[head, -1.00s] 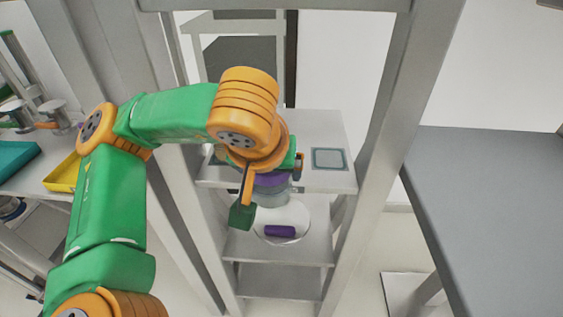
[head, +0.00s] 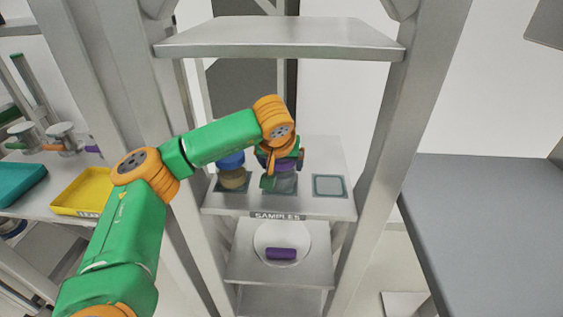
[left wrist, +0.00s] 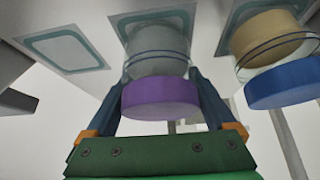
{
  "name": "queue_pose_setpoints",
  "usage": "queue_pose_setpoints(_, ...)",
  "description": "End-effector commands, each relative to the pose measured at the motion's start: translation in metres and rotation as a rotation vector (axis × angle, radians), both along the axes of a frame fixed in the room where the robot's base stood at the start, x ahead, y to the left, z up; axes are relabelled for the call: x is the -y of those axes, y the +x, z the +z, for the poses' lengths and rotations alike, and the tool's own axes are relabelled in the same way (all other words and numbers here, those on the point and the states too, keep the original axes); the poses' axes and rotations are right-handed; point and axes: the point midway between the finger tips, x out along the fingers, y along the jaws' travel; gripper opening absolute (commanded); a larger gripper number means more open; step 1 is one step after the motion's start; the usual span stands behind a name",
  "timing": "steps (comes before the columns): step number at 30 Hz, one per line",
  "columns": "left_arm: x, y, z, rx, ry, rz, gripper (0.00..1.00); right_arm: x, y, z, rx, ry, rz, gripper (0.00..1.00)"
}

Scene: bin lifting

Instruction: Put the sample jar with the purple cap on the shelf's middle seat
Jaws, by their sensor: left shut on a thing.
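The sample jar with the purple cap (head: 286,186) is at the middle seat of the SAMPLES shelf (head: 335,209). In the left wrist view its purple cap (left wrist: 160,97) is between the two fingers, and its clear body stands over the middle seat (left wrist: 183,14). The jar looks upright; I cannot tell whether its base touches the seat. My left gripper (head: 283,167) is shut on the jar from above. My right gripper is not in view.
A blue-capped jar (head: 232,171) stands on the left seat, close beside my gripper. The right seat (head: 329,186) is empty. A shelf board (head: 280,38) lies above. Below, a purple object (head: 281,253) lies on a white disc. Uprights flank the shelf.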

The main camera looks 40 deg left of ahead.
Motion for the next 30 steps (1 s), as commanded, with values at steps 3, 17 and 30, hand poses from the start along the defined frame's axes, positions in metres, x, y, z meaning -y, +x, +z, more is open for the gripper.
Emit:
queue_pose_setpoints(3, 0.000, 0.000, -0.002, 0.000, 0.000, 0.000, 1.00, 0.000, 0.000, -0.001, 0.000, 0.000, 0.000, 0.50)
queue_pose_setpoints(17, 0.012, -0.018, 0.036, 0.009, -0.002, -0.002, 1.00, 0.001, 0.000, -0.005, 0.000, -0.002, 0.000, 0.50)
queue_pose_setpoints(30, 0.031, -0.057, 0.102, 0.000, 0.000, 0.000, 1.00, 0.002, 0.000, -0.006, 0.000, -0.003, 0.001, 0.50)
